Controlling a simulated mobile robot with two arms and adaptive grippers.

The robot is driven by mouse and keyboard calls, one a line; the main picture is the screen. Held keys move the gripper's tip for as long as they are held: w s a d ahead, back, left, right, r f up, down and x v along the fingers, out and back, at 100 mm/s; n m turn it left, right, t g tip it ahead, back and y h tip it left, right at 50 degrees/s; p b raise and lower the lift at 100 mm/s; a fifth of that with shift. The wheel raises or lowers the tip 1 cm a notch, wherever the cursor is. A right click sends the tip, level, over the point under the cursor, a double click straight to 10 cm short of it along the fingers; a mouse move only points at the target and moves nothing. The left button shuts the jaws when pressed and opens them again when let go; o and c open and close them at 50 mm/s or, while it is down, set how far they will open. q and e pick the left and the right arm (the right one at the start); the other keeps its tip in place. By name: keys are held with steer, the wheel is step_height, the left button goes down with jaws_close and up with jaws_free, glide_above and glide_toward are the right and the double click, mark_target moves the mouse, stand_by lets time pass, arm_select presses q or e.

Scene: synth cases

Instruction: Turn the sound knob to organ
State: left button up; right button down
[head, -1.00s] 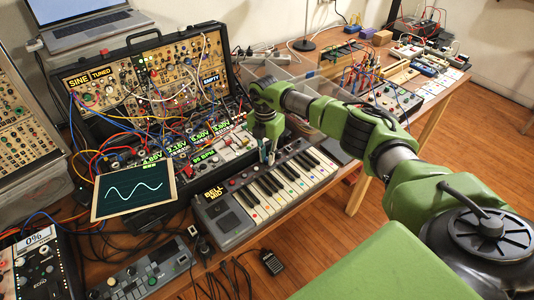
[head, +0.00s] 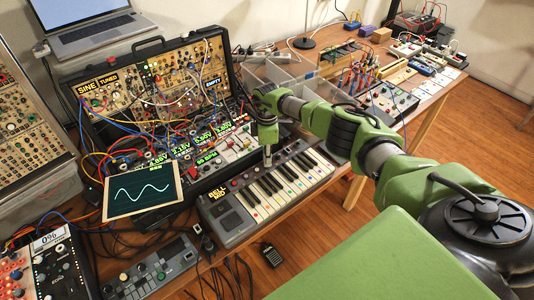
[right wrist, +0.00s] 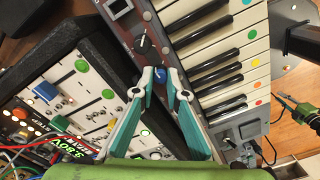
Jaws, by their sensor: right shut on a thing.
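The small keyboard (head: 228,226) lies at the table's front edge in the head view, with white keys marked by coloured dots. Its display (head: 218,193) reads BELL and MID. My right gripper (head: 267,162) points down at the keyboard's control strip, behind the keys. In the right wrist view its green-and-white fingers (right wrist: 160,77) are shut on a blue knob (right wrist: 165,66). The fingers hide part of this knob. A dark knob with a white pointer (right wrist: 142,42) sits beside it, apart from the fingers. I cannot read any knob labels. My left gripper is out of view.
The modular synth case (head: 150,85) with many patch cables stands close behind the keyboard. A tablet (head: 143,191) showing a sine wave stands to its left. A small grey device (head: 150,268) lies at the front left. Clear bins (head: 300,65) stand behind my right arm.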

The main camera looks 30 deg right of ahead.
steer(key=m+p, duration=0.3)
steer(key=m, duration=0.2)
steer(key=shift+d+r+m+p, duration=0.1)
steer(key=shift+r+m+p, duration=0.05)
steer(key=shift+m+p, duration=1.15)
steer(key=shift+m, duration=1.2)
steer(key=c, duration=2.3)
jaws_free()
